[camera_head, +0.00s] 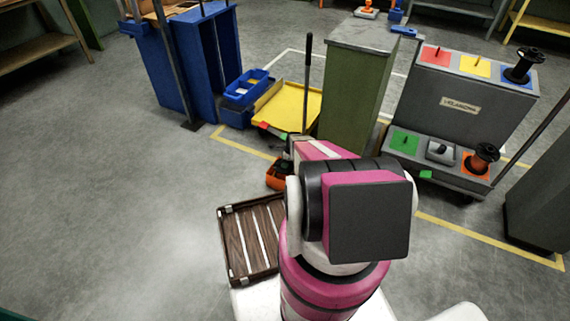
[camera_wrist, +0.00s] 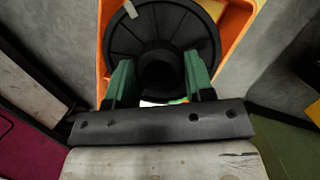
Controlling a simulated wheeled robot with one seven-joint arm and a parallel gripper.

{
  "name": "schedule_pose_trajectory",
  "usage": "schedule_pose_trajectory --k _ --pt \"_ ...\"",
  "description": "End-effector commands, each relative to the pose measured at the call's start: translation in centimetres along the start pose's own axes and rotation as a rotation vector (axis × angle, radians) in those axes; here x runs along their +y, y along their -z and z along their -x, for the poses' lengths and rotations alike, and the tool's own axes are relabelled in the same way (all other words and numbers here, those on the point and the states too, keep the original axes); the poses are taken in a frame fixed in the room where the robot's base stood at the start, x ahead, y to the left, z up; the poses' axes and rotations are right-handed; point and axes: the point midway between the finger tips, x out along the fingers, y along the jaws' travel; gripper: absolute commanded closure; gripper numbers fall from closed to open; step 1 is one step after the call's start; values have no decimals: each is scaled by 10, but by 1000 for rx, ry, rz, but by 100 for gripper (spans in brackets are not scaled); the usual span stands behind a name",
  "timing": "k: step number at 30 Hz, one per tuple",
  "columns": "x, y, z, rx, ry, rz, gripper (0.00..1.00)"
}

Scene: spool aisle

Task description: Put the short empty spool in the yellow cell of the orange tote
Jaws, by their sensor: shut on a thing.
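My gripper (camera_wrist: 160,76) has green fingers and is shut on a black spool (camera_wrist: 180,24), seen end-on in the wrist view. A pale label is on the spool's flange. The orange tote (camera_wrist: 240,28) lies behind the spool, its walls showing on both sides. Whether the spool is above the tote or resting in it, I cannot tell. In the head view the orange tote (camera_head: 275,181) is mostly hidden by my arm.
A brown slatted tray (camera_head: 235,249) lies left of my arm. A green cabinet (camera_head: 352,95) stands behind it. A grey stepped stand (camera_head: 470,113) at right holds black spools (camera_head: 524,66) and coloured pads. Blue bins (camera_head: 248,87) and a yellow platform (camera_head: 290,102) are behind. Floor at left is clear.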

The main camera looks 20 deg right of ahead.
Motion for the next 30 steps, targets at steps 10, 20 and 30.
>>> schedule_pose_trajectory --k 10,20,30 --pt "0 2 -7 -1 0 0 99" --pt "0 2 -9 0 -1 0 26" --pt "1 2 12 0 1 0 26"
